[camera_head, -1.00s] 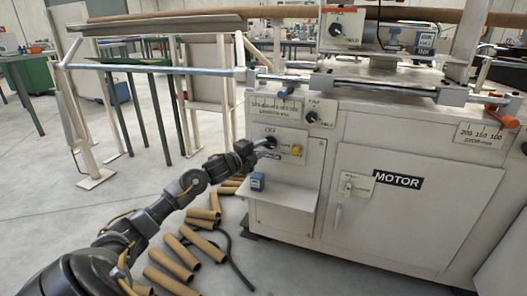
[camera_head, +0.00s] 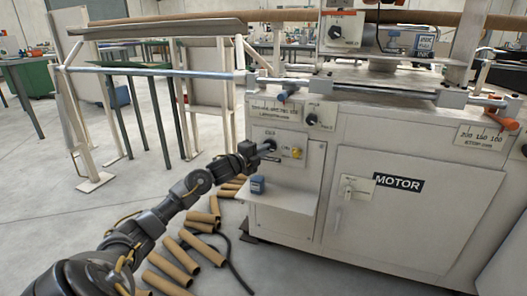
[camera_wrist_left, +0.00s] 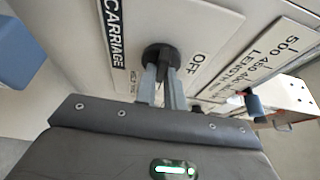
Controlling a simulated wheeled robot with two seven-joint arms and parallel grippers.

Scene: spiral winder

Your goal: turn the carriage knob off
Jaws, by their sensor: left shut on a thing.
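The carriage knob (camera_wrist_left: 158,54) is a black round knob on a pale panel in the left wrist view. The CARRIAGE label (camera_wrist_left: 114,32) is to its left and the OFF label (camera_wrist_left: 197,61) to its right. My left gripper (camera_wrist_left: 161,78) is shut on the knob, with a grey finger on either side of its dark grip. In the head view my left gripper (camera_head: 267,147) reaches the small control panel from the left and partly covers the knob. The exact pointer direction is hard to tell. My right gripper is not in view.
A yellow button (camera_head: 296,152) is just right of the knob. Below, a shelf (camera_head: 284,196) juts out with a small blue box (camera_head: 257,185) on it. Cardboard tubes (camera_head: 180,255) lie on the floor under my arm. The MOTOR door (camera_head: 405,215) is further right.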

